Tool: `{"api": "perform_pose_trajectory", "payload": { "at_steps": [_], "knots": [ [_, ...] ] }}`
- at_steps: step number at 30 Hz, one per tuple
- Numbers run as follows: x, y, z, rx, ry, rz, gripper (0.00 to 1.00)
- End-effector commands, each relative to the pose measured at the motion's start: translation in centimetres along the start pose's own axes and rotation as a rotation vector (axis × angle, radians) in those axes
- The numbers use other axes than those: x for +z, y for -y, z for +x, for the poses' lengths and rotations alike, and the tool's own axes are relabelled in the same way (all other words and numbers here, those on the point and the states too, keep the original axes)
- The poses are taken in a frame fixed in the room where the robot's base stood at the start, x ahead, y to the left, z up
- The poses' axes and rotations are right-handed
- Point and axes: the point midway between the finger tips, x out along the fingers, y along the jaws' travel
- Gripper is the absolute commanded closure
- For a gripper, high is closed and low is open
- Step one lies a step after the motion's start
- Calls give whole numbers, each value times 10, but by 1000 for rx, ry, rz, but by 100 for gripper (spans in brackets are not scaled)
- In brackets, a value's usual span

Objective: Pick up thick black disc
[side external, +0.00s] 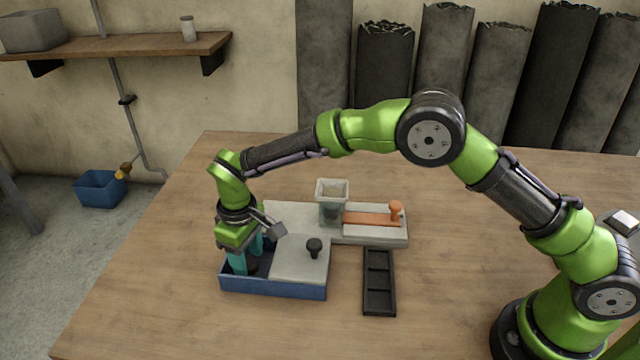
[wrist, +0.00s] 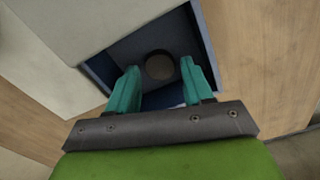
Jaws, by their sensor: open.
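The thick black disc (wrist: 159,65) lies inside the blue box, in its uncovered part, and shows as a dark round shape between and beyond my fingertips in the wrist view. The blue box (side external: 272,287) has a grey lid (side external: 292,263) with a black knob (side external: 314,246) over its right part. My gripper (side external: 248,263) points down into the open left part of the box, teal fingers apart. In the wrist view my gripper (wrist: 159,69) is open, with one finger on each side of the disc. I cannot tell whether the fingers touch it.
A black tray with compartments (side external: 378,298) lies to the right of the box. Behind the box is a pale base (side external: 290,220) with a clear hopper (side external: 332,200) and an orange bar with a knob (side external: 396,209). The table's left and front areas are clear.

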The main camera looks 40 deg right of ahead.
Motion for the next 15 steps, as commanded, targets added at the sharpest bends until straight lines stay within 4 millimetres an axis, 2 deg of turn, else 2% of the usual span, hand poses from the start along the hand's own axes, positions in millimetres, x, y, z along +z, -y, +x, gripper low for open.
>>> {"api": "perform_pose_trajectory", "payload": {
  "at_steps": [3, 10, 11, 15],
  "knots": [
    [0, 0, 10, 0, 1, -1, 49],
    [0, 0, 12, 0, -1, -1, 49],
    [0, 0, 12, 0, -1, -1, 51],
    [0, 0, 12, 0, -1, -1, 72]
  ]
}}
